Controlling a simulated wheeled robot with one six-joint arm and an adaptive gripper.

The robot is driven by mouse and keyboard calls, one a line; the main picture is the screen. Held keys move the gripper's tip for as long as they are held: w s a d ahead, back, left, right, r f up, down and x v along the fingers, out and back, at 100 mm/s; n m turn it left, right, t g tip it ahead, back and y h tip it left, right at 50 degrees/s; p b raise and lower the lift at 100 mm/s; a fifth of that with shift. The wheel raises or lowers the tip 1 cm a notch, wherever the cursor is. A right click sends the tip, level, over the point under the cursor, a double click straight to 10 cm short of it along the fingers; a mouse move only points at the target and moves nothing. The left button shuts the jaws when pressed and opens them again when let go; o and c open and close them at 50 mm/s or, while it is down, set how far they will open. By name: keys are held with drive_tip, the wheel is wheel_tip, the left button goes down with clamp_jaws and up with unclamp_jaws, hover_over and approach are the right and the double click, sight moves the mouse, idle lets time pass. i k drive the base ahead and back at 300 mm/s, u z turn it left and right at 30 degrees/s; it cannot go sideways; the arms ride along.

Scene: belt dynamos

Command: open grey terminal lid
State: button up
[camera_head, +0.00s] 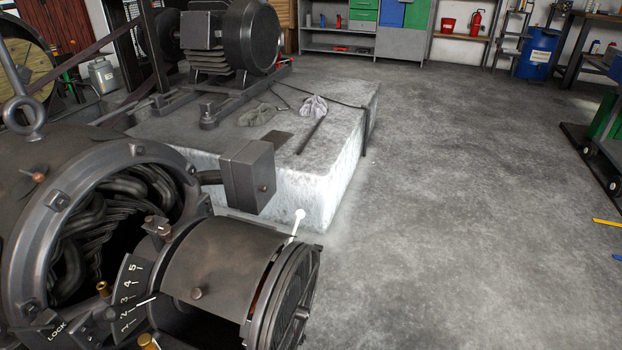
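A grey terminal box (249,175) stands out from the right side of the big dynamo (40,190), on a short curved conduit. Its faces look closed, and a small copper-coloured knob or screw (263,188) sits on its right-hand face. I cannot make out a separate edge between lid and box. My gripper is not in view, and nothing touches the box.
A cylindrical brown-grey cover (222,262) and a white ball-tipped lever (299,215) lie below the box. A numbered scale (128,296) is at lower left. A concrete plinth (335,185) with a motor stands behind. The floor at right is mostly clear.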

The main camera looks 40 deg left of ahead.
sight(254, 173)
drive_tip(key=u, duration=0.05)
drive_tip(key=i, duration=0.65)
drive_tip(key=u, duration=0.8)
drive_tip(key=i, duration=0.5)
drive_tip(key=u, duration=0.5)
